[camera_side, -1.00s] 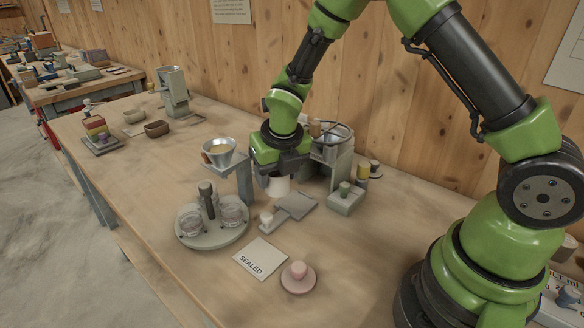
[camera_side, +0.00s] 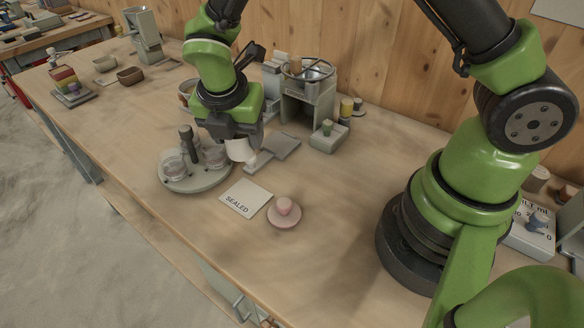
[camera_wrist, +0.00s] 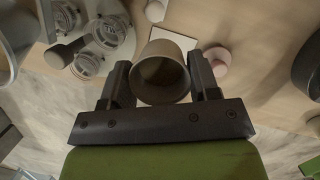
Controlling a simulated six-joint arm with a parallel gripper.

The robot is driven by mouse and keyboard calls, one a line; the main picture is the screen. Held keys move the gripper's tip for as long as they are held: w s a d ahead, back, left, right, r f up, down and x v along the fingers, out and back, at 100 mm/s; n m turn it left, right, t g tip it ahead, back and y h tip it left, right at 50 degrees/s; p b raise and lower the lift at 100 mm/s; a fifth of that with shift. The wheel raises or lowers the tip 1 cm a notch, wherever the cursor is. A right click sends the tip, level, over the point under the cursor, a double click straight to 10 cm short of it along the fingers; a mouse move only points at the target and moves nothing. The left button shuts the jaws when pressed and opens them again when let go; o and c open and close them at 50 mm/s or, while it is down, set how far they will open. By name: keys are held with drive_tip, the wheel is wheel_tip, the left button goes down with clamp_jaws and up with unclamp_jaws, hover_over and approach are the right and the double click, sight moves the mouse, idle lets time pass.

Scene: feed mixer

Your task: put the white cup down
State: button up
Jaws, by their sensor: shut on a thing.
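The white cup (camera_side: 239,149) is held under my gripper (camera_side: 237,138) in the side view, tilted a little and apparently above the bench. In the wrist view the cup (camera_wrist: 161,72) sits between the two dark fingers of my gripper (camera_wrist: 162,78), with its open mouth toward the camera; the inside looks dark and its contents cannot be told. My gripper is shut on the cup. A white card marked SEALED (camera_side: 246,198) lies on the bench in front of the cup. A pink saucer (camera_side: 285,217) with a small pink piece (camera_side: 284,206) on it is right of the card.
A round grey carousel (camera_side: 196,180) with glass jars stands close left of the cup. A grey flat plate (camera_side: 284,147) lies behind it. A mixer stand (camera_side: 309,88) and small block (camera_side: 328,136) stand farther back. The bench (camera_side: 335,200) is clear to the right of the saucer.

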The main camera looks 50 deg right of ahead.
drive_tip(key=s+d+r+m+g, duration=0.25)
drive_tip(key=s+d+m, duration=0.35)
drive_tip(key=d+m, duration=0.5)
drive_tip(key=f+m, duration=0.1)
drive_tip(key=f, duration=0.1)
drive_tip(key=a+f+m, duration=0.1)
drive_tip(key=f, duration=0.1)
drive_tip(key=a+f+m+g, duration=0.1)
drive_tip(key=f, duration=0.1)
drive_tip(key=shift+s+a+y, duration=0.1)
drive_tip(key=shift+s+y, duration=0.2)
drive_tip(key=shift+s, duration=0.1)
drive_tip(key=shift+f, duration=2.45)
drive_tip(key=shift+f, duration=0.1)
drive_tip(key=o, duration=0.9)
